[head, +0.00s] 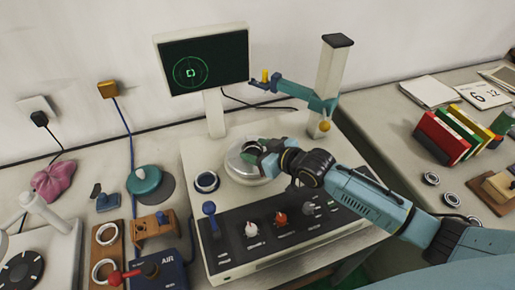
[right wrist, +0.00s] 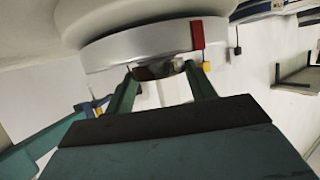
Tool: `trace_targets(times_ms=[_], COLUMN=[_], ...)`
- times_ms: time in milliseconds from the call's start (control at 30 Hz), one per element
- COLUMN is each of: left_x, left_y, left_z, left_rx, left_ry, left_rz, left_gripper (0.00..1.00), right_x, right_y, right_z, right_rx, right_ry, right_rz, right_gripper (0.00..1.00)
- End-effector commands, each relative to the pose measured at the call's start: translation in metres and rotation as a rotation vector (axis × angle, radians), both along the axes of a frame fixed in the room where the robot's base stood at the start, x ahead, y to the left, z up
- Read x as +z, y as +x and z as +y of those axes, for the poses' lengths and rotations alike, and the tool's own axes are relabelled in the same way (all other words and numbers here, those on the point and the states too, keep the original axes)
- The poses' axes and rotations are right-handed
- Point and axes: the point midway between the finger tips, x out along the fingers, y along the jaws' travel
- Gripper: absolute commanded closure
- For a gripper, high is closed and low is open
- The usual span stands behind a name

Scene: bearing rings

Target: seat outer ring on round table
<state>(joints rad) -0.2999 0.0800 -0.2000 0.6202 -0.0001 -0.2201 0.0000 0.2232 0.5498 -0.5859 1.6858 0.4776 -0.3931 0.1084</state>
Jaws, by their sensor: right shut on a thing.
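The round table (head: 240,170) is a silver, drum-shaped piece on the pale instrument in the middle of the head view. Its silver side wall (right wrist: 140,45) fills the top of the right wrist view. My right gripper (head: 262,150) is over the right part of the round table. In the right wrist view, its green fingers (right wrist: 165,75) are shut on a small dark and grey piece, the outer ring (right wrist: 155,72), close to the table's wall. Most of the ring is hidden, and I cannot tell whether it touches the table. My left gripper is not in view.
A column with a teal probe arm (head: 300,93) stands behind my right gripper. A monitor (head: 205,60) stands at the back. A dark-rimmed ring (head: 206,181) sits left of the round table. Knobs and a blue lever (head: 210,212) line the front panel.

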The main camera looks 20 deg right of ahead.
Motion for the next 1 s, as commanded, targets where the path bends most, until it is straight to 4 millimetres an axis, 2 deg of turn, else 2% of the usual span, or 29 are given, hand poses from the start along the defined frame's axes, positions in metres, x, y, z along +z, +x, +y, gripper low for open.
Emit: trace_targets(times_ms=[167, 200, 367, 733, 867, 1000], left_x=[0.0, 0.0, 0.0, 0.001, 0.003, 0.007], left_y=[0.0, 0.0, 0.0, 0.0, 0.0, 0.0], left_z=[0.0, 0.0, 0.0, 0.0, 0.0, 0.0], left_rx=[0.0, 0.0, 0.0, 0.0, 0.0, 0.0], left_ry=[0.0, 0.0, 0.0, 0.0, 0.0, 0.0], left_rz=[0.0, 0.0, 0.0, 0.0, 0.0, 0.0], left_gripper=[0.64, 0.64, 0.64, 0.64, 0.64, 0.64], right_x=[0.0, 0.0, 0.0, 0.001, 0.008, 0.02], right_y=[0.0, 0.0, 0.0, -0.005, -0.02, -0.045], right_z=[0.0, 0.0, 0.0, -0.004, -0.011, -0.026], right_rx=[0.0, 0.0, 0.0, -0.001, 0.0, 0.001], right_ry=[0.0, 0.0, 0.0, -0.002, -0.002, -0.004], right_rz=[-0.001, -0.001, -0.001, 0.002, 0.002, 0.003], right_gripper=[0.69, 0.4, 0.19, 0.19, 0.19, 0.19])
